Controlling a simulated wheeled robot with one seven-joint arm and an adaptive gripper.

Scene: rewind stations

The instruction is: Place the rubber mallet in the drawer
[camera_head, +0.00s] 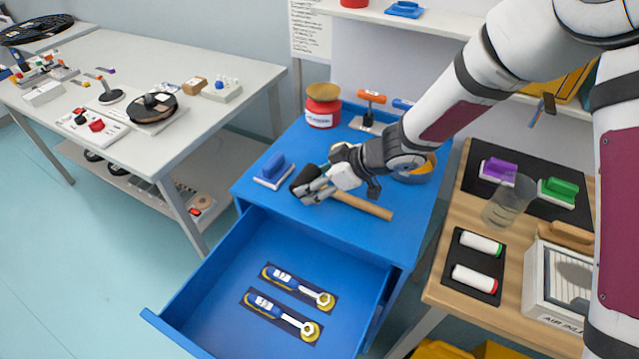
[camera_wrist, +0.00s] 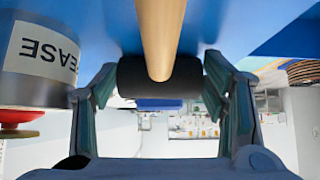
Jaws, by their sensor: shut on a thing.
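The rubber mallet has a black head (camera_head: 304,181) and a pale wooden handle (camera_head: 362,205). It is over the blue cabinet top, its handle pointing right and forward; I cannot tell whether it touches the top. My gripper (camera_head: 318,190) is shut on the black head, which spans between both fingers in the wrist view (camera_wrist: 160,78), with the handle running up the picture. The blue drawer (camera_head: 222,283) is pulled open below the cabinet top. Two blue-handled wrenches (camera_head: 298,287) (camera_head: 282,313) lie on dark mats inside it. The drawer's left part is bare.
On the cabinet top (camera_head: 300,225) stand a grease tin (camera_head: 323,105), a blue-handled block (camera_head: 273,171), an orange-handled tool (camera_head: 370,108) and a round container (camera_head: 418,170) partly behind my arm. A wooden bench (camera_head: 440,285) stands right, a white table (camera_head: 190,130) left.

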